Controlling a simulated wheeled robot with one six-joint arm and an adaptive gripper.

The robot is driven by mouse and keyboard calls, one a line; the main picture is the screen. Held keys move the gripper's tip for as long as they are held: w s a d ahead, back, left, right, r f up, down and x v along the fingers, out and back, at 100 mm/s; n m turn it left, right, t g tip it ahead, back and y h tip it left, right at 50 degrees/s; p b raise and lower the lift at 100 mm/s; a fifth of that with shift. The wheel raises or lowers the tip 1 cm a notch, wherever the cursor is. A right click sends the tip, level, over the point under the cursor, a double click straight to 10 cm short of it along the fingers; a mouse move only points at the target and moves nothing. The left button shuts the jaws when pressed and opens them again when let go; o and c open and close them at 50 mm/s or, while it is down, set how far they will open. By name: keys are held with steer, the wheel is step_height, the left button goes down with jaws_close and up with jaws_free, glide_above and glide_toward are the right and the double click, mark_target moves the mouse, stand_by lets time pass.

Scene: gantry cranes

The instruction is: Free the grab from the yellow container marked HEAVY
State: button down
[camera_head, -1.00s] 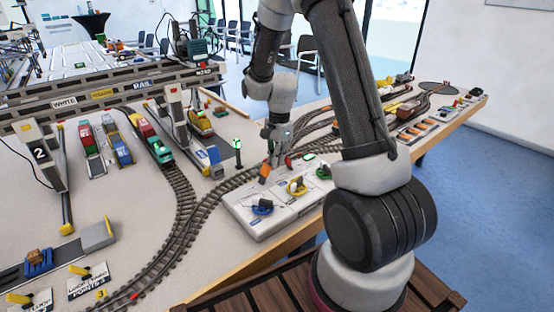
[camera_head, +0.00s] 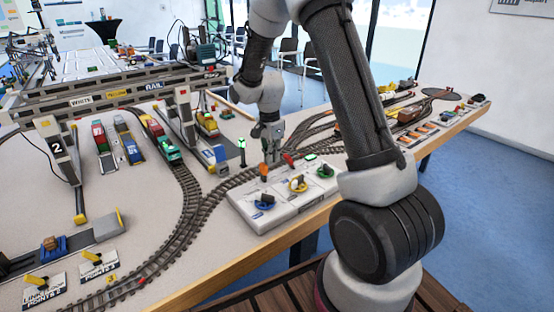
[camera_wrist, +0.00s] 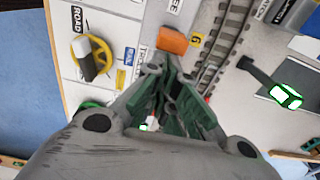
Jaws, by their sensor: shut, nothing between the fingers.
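My gripper (camera_head: 270,155) is above the back left part of the white control panel (camera_head: 292,212), fingers pointing down and closed with nothing between them. In the wrist view the closed fingertips (camera_wrist: 170,72) are beside an orange lever (camera_wrist: 173,40), near a label partly hidden, ending in "EE". I cannot tell whether they touch it. The orange lever (camera_head: 264,170) also shows in the head view. A small yellow container (camera_head: 207,122) is near the second gantry leg; no HEAVY mark is legible. The grab cannot be made out.
The panel carries blue (camera_head: 264,202), yellow (camera_head: 298,184) and green (camera_head: 325,171) dials and a lit green button (camera_head: 311,156). The wrist view shows the yellow dial (camera_wrist: 91,56) near a ROAD label. Curved track (camera_head: 190,205) and a gantry beam (camera_head: 120,93) lie left and behind.

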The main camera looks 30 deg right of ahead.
steer(key=shift+s+a+r, duration=0.1)
steer(key=shift+a+r, duration=0.05)
steer(key=shift+a, duration=0.3)
steer(key=shift+s+a+r, duration=0.1)
steer(key=shift+a+r, duration=0.05)
steer(key=shift+a, duration=0.25)
steer(key=shift+r, duration=0.75)
